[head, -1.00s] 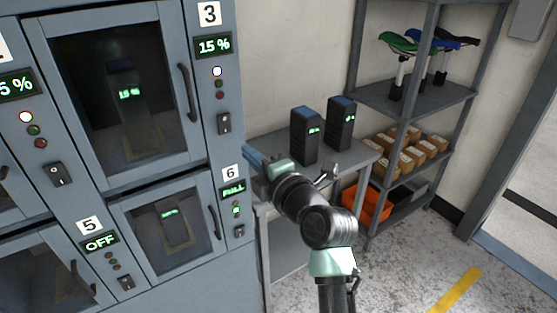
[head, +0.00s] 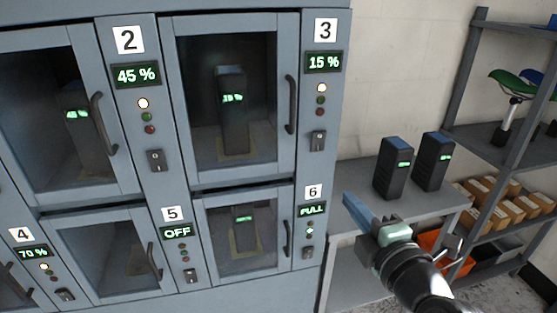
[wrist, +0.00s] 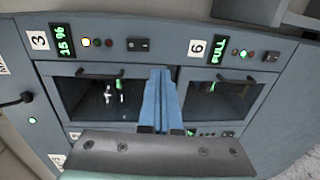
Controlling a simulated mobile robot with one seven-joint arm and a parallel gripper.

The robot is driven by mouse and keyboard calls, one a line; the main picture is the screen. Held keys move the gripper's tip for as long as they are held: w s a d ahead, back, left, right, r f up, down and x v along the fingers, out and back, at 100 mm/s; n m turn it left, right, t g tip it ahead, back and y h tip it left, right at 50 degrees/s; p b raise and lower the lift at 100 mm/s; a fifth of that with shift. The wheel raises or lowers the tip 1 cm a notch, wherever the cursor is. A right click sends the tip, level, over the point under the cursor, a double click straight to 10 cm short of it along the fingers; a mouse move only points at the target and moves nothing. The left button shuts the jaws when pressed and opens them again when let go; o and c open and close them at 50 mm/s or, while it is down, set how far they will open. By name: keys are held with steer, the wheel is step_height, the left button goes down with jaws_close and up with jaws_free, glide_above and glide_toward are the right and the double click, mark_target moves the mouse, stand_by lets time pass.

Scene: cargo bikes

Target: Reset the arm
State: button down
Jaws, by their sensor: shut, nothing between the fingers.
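My arm (head: 415,275) reaches in from the lower right in the head view. My gripper (head: 350,202) has blue fingers that are together and empty, in front of the grey table and right of locker 6. In the wrist view my gripper (wrist: 158,75) shows its two blue fingers side by side, pointing toward the strip between the doors of locker 3 and locker 6. Nothing is held.
Locker 3 (head: 290,105) reads 15 % and locker 6 (head: 287,225) reads FULL; both doors look shut with batteries inside. Two batteries (head: 394,170) (head: 433,162) stand on the grey table (head: 355,180). A shelf rack (head: 470,75) stands at the right.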

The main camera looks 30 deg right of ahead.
steer(key=w+a+r+m+t+y+p, duration=0.1)
steer(key=w+a+r+m+t+p, duration=0.2)
steer(key=a+r, duration=0.8)
steer(key=w+a+r+m+t+y+p, duration=0.15)
steer(key=a+r+m, duration=0.4)
steer(key=r, duration=0.85)
steer(key=s+a+r+m+t+p, duration=0.1)
steer(key=s+a+r+m+t, duration=0.2)
steer(key=s+a+r, duration=0.2)
steer(key=s+a+r+m+t+y+p, duration=0.1)
steer(key=s+a+r+m+t+p, duration=0.1)
steer(key=s+a+r, duration=0.3)
steer(key=a+r+m+t, duration=0.1)
steer(key=a+r, duration=0.3)
steer(key=r, duration=0.4)
steer(key=shift+s+a+m, duration=0.25)
steer(key=shift+a+m, duration=0.1)
steer(key=shift+a, duration=0.05)
